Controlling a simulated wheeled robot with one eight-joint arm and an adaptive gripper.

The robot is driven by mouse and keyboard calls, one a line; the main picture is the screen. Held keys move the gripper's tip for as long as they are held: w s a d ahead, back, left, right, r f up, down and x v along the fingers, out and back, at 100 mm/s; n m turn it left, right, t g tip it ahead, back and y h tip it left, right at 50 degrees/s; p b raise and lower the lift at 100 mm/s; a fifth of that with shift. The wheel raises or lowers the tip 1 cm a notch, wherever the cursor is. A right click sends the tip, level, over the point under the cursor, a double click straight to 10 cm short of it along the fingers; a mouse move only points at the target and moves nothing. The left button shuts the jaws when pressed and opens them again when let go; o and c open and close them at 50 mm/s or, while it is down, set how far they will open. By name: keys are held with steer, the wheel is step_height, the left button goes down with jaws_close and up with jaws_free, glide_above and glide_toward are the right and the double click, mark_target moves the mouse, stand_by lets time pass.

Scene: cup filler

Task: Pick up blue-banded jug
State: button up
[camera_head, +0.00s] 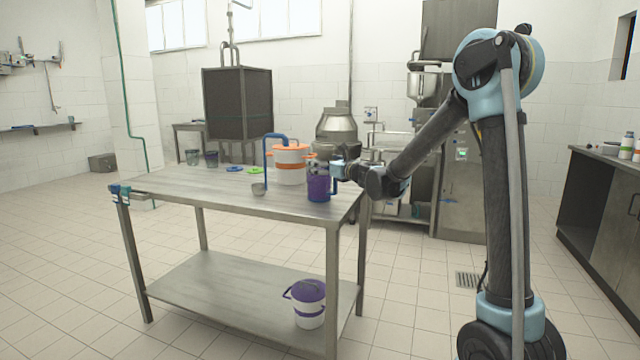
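A jug (319,189) with a purple-blue body and a handle on its right side stands upright near the right front corner of the steel table (200,190). It may be the blue-banded jug, but I cannot make out a separate band. My gripper (322,168) reaches in from the right, at the height of the jug's rim and right by it. The fingers are small and blend with the things behind them. I cannot tell whether they touch the jug or how far apart they are.
Behind the jug stand a white container with orange bands (290,165) and a ladle with a tall blue handle (267,165). Blue (234,169) and green (256,170) lids and two cups (211,160) lie further left. A purple-lidded bucket (309,304) stands on the lower shelf. The table's left front is clear.

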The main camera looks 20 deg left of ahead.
steer(key=c, duration=1.8)
steer(key=shift+c, duration=0.5)
steer(key=shift+r, duration=0.15)
